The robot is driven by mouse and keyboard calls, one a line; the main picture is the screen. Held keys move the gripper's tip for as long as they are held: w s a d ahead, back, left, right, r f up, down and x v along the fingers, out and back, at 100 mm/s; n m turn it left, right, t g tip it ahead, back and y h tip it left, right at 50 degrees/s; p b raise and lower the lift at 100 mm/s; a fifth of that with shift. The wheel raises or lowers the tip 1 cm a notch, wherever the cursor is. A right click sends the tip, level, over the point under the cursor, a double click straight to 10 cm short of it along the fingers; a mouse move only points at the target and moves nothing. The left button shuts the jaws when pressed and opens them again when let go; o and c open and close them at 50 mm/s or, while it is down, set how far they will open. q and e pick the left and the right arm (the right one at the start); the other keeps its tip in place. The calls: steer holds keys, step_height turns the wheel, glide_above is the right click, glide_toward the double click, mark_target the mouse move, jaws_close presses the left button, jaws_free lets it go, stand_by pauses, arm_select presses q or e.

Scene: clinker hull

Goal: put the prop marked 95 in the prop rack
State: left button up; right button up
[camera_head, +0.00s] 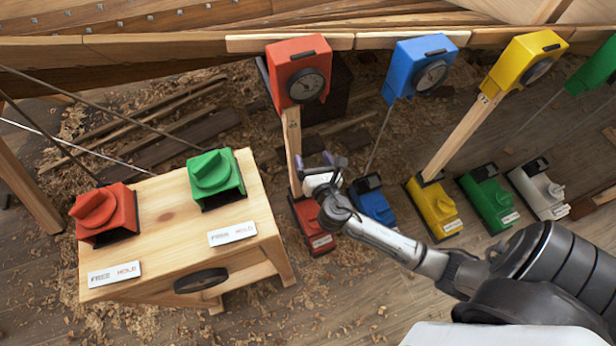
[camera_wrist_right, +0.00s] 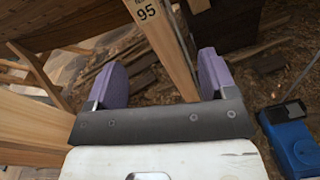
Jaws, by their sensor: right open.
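The prop marked 95 (camera_head: 292,135) is a pale wooden post standing nearly upright between a red gauge box (camera_head: 299,74) and a red base (camera_head: 313,232). Its number shows at the top of the right wrist view (camera_wrist_right: 147,12). My right gripper (camera_head: 320,163) is open beside the prop's lower part, with purple finger pads. In the wrist view the prop runs down between the two fingers (camera_wrist_right: 163,80); whether it lies within their reach or beyond them, I cannot tell. I cannot make out the prop rack. My left gripper is not in view.
Blue (camera_head: 420,66) and yellow (camera_head: 523,60) gauge boxes hang along the hull plank. A blue base (camera_head: 373,203) is close right of the gripper; yellow, green and white bases stand farther right. A wooden bench (camera_head: 165,215) with red and green knobs stands left. Shavings cover the floor.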

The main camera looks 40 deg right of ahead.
mark_target(294, 135)
steer(key=w+d+f+n+b, duration=0.1)
steer(key=w+b, duration=0.1)
steer(key=w, duration=0.2)
steer(key=w+d+f+n+b, duration=0.1)
steer(key=w+d+b, duration=0.1)
steer(key=w+b, duration=0.1)
steer(key=w+d+f+n+t+b, duration=0.1)
steer(key=w+f+b, duration=0.1)
steer(key=w, duration=0.3)
steer(key=shift+w+d+f+b, duration=0.1)
steer(key=shift+w+d+b, duration=0.2)
steer(key=shift+b, duration=0.1)
arm_select(q)
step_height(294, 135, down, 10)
steer(key=shift+b, duration=0.3)
arm_select(e)
steer(key=shift+x, duration=0.95)
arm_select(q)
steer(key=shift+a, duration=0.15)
arm_select(e)
steer(key=shift+c, duration=0.3)
steer(key=c, duration=1.3)
steer(key=shift+c, duration=0.3)
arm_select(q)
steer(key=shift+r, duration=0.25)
arm_select(e)
steer(key=shift+r, duration=0.3)
